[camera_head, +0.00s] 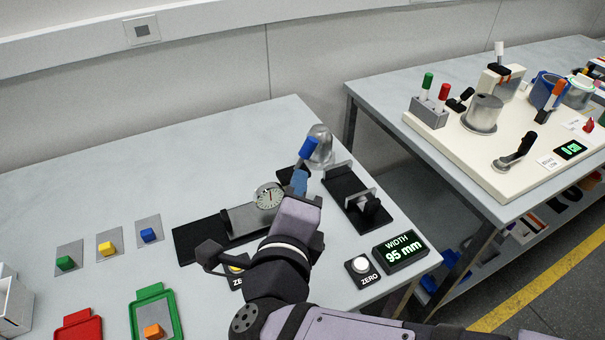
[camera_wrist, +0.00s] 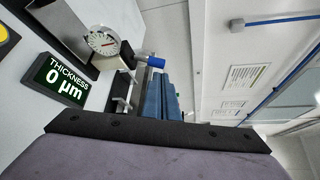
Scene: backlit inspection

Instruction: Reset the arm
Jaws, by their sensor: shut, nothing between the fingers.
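My gripper (camera_head: 299,182) is over the right part of the near table, its blue fingers pointing away from me. The fingers are shut with nothing between them. In the wrist view my gripper (camera_wrist: 162,92) shows blue fingers beside a blue knob (camera_wrist: 155,62). The same blue knob (camera_head: 309,147) shows just beyond the fingertips in the head view; I cannot tell whether they touch. My forearm and wrist cover part of the table's front and part of the dial gauge stand.
A dial gauge (camera_head: 268,195) stands left of my gripper. A black width fixture (camera_head: 347,193) stands right. The width display (camera_head: 399,250) reads 95 mm; the thickness display (camera_wrist: 60,81) reads 0 µm. Coloured cubes and trays lie left. The table's back left is clear.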

